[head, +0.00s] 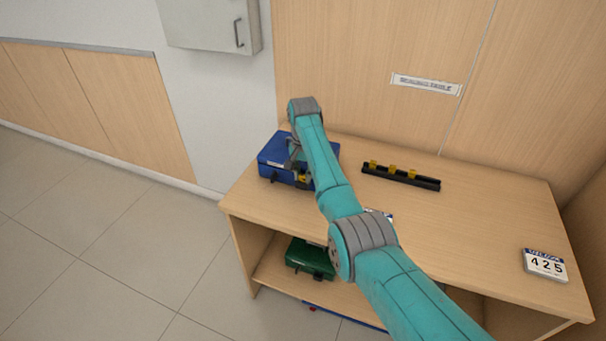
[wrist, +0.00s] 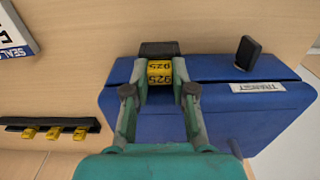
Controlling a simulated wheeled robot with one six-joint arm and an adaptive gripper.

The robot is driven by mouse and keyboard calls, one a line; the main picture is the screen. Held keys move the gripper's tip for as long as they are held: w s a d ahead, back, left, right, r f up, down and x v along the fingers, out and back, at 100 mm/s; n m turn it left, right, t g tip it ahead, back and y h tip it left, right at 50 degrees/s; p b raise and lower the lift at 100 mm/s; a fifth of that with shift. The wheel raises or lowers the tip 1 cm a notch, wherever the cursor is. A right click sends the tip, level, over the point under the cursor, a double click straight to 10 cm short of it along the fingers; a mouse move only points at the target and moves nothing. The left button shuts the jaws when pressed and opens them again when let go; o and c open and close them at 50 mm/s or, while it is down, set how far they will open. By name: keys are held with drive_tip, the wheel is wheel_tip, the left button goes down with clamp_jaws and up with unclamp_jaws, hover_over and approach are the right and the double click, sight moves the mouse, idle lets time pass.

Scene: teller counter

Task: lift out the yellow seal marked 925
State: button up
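The yellow seal marked 925 (wrist: 160,72) is at the front edge of a blue box (wrist: 225,105), beside a dark latch piece (wrist: 158,49). My gripper (wrist: 160,80) has one finger on each side of the seal, and both fingertips appear to touch it. The seal's lower part is hidden, so I cannot tell whether it is still seated in the box. In the head view the blue box (head: 274,156) stands on the counter's left end, with my gripper (head: 300,168) over its right side and a bit of yellow showing below.
A black rack (head: 400,181) with 3 yellow seals stands right of the box. A sign reading 425 (head: 545,264) is at the counter's right. A green box (head: 310,258) sits on the lower shelf. The counter's (head: 470,225) middle right is clear.

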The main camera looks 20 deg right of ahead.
drive_tip(key=shift+r, duration=0.2)
drive_tip(key=shift+r, duration=2.3)
